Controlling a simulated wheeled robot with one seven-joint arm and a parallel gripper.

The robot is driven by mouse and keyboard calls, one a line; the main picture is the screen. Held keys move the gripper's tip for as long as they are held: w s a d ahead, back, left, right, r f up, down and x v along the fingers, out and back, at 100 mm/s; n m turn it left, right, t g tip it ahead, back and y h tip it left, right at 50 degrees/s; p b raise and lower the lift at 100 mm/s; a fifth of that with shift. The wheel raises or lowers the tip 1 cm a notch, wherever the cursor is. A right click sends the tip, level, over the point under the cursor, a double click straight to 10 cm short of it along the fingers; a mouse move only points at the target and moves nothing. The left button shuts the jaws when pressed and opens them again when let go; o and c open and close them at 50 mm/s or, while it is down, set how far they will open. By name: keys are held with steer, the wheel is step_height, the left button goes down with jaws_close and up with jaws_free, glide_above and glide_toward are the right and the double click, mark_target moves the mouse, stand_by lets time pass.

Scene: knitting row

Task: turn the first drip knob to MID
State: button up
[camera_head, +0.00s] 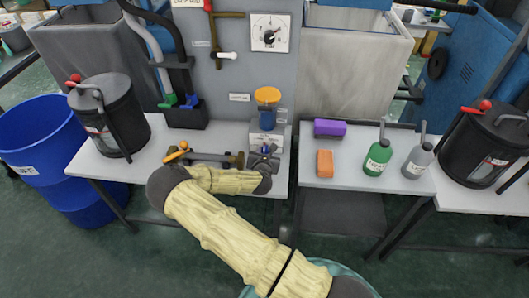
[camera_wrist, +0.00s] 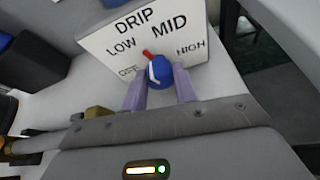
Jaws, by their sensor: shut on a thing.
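The drip knob (camera_wrist: 159,72) is blue with a white line, and a red pointer (camera_wrist: 148,54) stands at its upper edge. It sits on a white panel (camera_wrist: 110,42) marked DRIP, OFF, LOW, MID and HIGH. The red pointer leans up and left, between LOW and MID. My gripper (camera_wrist: 160,84) is shut on the knob, with one pale purple finger on each side of it. In the head view my gripper (camera_head: 265,153) is small and in front of the white panel (camera_head: 265,139); the knob is too small to read there.
A purple block (camera_head: 330,128), orange block (camera_head: 325,164) and green bottle (camera_head: 378,157) stand to the right.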

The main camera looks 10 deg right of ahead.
steer(key=shift+d+f+m+t+y, duration=0.15)
steer(key=shift+m+t+y, duration=0.25)
steer(key=shift+m+y, duration=0.55)
steer(key=m+t+y, duration=0.1)
steer(key=m, duration=0.2)
steer(key=shift+m+b, duration=0.25)
steer(key=shift+b, duration=0.05)
steer(key=o, duration=1)
steer(key=shift+c, duration=0.2)
steer(key=shift+s, duration=0.1)
